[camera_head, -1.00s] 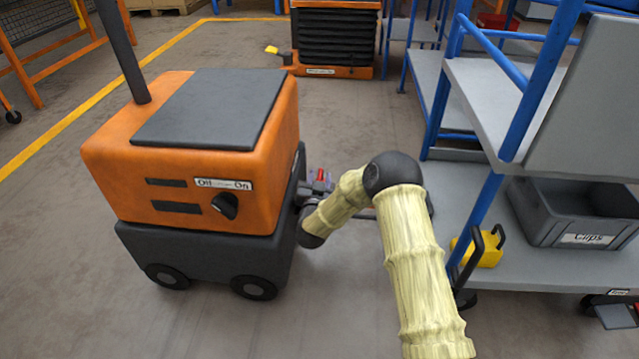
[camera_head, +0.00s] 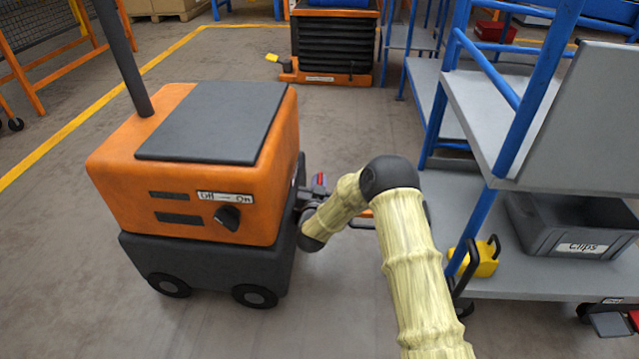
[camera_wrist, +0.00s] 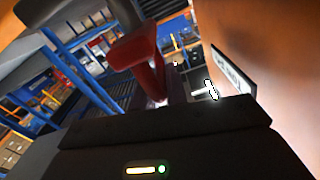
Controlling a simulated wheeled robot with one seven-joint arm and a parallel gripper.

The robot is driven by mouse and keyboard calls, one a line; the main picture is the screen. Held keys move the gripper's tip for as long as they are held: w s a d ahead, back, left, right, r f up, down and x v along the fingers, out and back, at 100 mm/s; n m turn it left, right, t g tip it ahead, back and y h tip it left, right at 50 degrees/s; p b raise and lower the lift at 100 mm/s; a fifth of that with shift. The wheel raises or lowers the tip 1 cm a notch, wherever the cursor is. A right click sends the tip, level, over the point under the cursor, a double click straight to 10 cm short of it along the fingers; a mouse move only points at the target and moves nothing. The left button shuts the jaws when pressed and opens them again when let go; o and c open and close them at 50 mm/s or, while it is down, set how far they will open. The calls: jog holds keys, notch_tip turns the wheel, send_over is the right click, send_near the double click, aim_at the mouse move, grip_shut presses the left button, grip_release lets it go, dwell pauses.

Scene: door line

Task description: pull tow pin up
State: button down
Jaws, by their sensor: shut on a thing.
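The orange tow tractor (camera_head: 190,185) with a dark grey base stands left of centre. At its right-hand hitch, a small red piece (camera_head: 319,179), which I take for the tow pin's handle, shows beside my gripper (camera_head: 316,193). My own pale arm hides much of the hitch. In the wrist view the red handle (camera_wrist: 138,52) is large and lies at the dark jaws of my gripper (camera_wrist: 150,75), which are shut on it. The pin's lower end is hidden, so I cannot tell how high it sits.
A blue-framed cart (camera_head: 470,190) stands close on the right, holding a grey clips bin (camera_head: 575,228) and a yellow object (camera_head: 478,260). A dark bar (camera_head: 360,225) runs between tractor and cart behind my arm. An orange-based unit (camera_head: 335,45) stands behind. Floor is free in front.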

notch_tip(320, 180, up, 5)
jog(key=p, duration=0.3)
jog(key=shift+a+f, duration=0.1)
jog(key=shift+a, duration=0.05)
jog(key=shift+f, duration=0.1)
jog(key=c, duration=1.5)
grip_release()
jog(key=shift+o, duration=0.2)
jog(key=shift+s, duration=0.1)
jog(key=s+p, duration=0.7)
jog(key=s, duration=1)
jog(key=shift+s+a+p, duration=0.15)
jog(key=shift+a+p, duration=0.1)
jog(key=shift+p, duration=0.05)
